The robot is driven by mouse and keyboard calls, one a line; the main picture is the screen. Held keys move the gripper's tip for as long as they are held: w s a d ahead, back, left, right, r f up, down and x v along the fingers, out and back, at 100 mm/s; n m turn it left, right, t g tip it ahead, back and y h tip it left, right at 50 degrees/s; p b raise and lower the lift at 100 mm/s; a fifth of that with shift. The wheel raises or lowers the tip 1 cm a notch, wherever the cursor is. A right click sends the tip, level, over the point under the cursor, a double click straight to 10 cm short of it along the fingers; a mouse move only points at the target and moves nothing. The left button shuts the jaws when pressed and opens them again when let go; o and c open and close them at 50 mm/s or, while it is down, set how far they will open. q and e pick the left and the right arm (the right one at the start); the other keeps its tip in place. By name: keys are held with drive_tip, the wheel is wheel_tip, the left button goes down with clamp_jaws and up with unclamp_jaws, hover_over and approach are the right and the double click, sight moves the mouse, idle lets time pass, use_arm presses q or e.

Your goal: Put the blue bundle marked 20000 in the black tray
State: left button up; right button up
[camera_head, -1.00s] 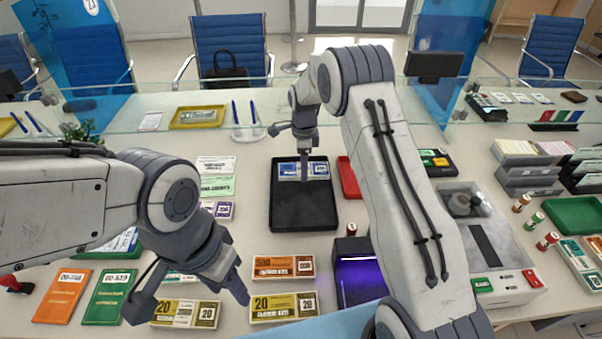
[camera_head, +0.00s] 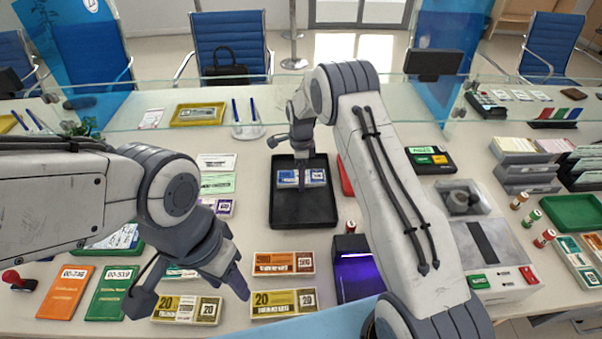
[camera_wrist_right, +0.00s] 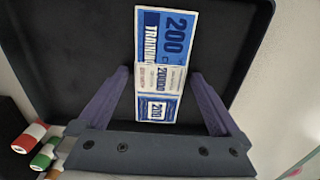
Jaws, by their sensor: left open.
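The blue bundle marked 20000 (camera_wrist_right: 160,77) is between the fingers of my right gripper (camera_wrist_right: 160,85) in the right wrist view. The rest of the tray is empty. My left gripper (camera_head: 192,296) is open and empty, above the near left notes.
Orange 500 bundles (camera_head: 284,263) and yellow 20 bundles (camera_head: 284,303) lie nearer than the tray. A purple-lit device (camera_head: 357,270) stands to their right. A red tray (camera_head: 346,175) is partly hidden behind my right arm. A glass screen crosses the back.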

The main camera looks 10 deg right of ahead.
drive_tip(key=shift+r, duration=0.15)
wheel_tip(320, 180, up, 11)
drive_tip(key=b, duration=0.2)
drive_tip(key=s+a+r+n, duration=0.6)
drive_tip(key=s+a+r, duration=0.1)
drive_tip(key=a, duration=0.1)
drive_tip(key=s+a+r+n, duration=0.3)
drive_tip(key=s+a+n, duration=0.2)
drive_tip(key=s+n, duration=0.5)
drive_tip(key=s+d+f+n+y, duration=0.1)
drive_tip(key=s+n, duration=1)
drive_tip(key=s, duration=1.1)
drive_tip(key=shift+s+d+n, duration=0.15)
drive_tip(key=shift+s+n, duration=0.1)
drive_tip(key=shift+n, duration=0.05)
